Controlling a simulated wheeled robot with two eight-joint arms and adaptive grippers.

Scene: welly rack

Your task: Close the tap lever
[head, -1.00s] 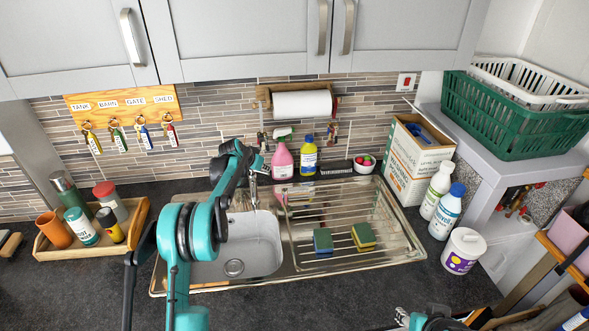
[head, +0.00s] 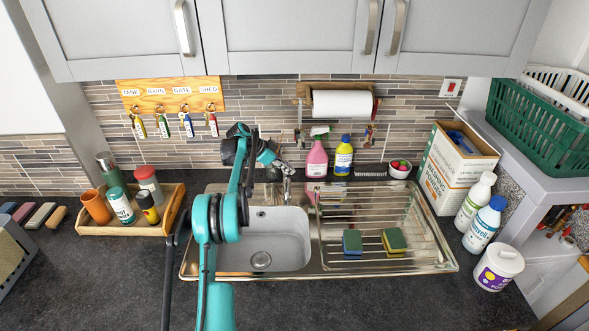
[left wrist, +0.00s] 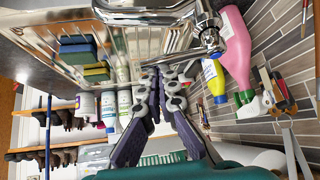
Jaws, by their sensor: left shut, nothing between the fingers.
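The chrome tap (head: 287,188) stands at the back edge of the steel sink, partly hidden by my left gripper. In the left wrist view the tap (left wrist: 207,36) is large and close at the top, with a thick chrome tube running left. I cannot tell its lever apart surely. My left gripper (head: 286,168) is above and behind the tap in the head view. In the left wrist view its fingertips (left wrist: 162,74) are together and empty, just beside the tap body; whether they touch it is unclear. My right gripper is not in view.
A pink spray bottle (head: 316,158) and a yellow bottle (head: 343,156) stand behind the sink, close right of the tap. Sponges (head: 394,241) lie on the drainer. A wooden tray (head: 101,230) with containers is left of the sink. The sink basin (head: 285,242) is empty.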

